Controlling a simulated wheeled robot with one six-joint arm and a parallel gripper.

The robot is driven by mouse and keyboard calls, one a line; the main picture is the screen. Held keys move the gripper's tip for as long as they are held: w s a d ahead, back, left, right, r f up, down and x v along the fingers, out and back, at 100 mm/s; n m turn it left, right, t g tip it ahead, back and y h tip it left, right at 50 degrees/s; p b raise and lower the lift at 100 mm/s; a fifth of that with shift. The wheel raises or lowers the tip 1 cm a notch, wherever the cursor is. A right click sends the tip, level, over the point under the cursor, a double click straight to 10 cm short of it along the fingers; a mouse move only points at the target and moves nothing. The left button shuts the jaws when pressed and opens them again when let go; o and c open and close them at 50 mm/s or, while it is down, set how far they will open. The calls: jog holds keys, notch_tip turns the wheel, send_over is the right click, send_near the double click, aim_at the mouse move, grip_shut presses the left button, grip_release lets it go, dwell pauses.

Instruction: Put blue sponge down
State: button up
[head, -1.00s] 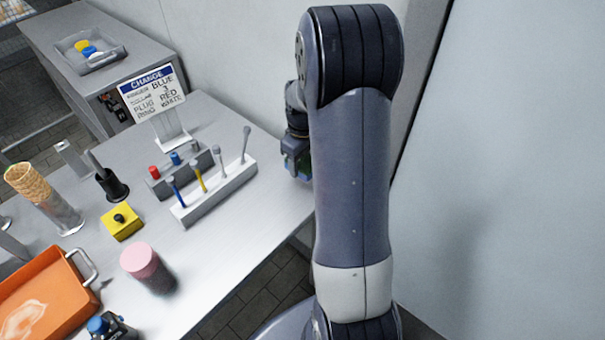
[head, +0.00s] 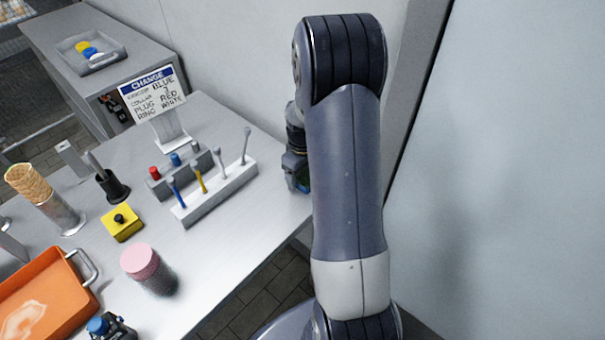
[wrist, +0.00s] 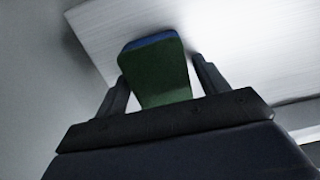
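The blue sponge (wrist: 155,75) shows in the wrist view between the two fingers of my gripper (wrist: 159,68). Its near face looks dark green and its far edge blue. The sponge sits slightly askew, close against the left fingertip, with a thin light gap beside the right finger. My gripper appears shut on it near the fingertips. In the head view my gripper (head: 301,178) is at the table's right edge, partly hidden by my arm, and only a small bit of the sponge shows. The pale table top (wrist: 235,50) lies beyond the sponge; whether they touch is not clear.
A grey rack (head: 222,192) with upright tools stands on the table (head: 235,240) left of my gripper. A sign (head: 152,95) stands behind it. A pink-lidded jar (head: 140,262), a yellow button box (head: 122,225) and an orange tray (head: 45,290) are farther left. A wall is close behind.

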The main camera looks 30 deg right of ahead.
aim_at(303, 174)
jog(key=shift+o, duration=0.4)
jog(key=shift+r, duration=0.1)
jog(key=shift+r, duration=0.3)
notch_tip(303, 174, up, 12)
jog(key=shift+f, duration=0.2)
jog(key=shift+f, duration=0.1)
notch_tip(303, 174, down, 13)
jog(key=shift+r, duration=2.4)
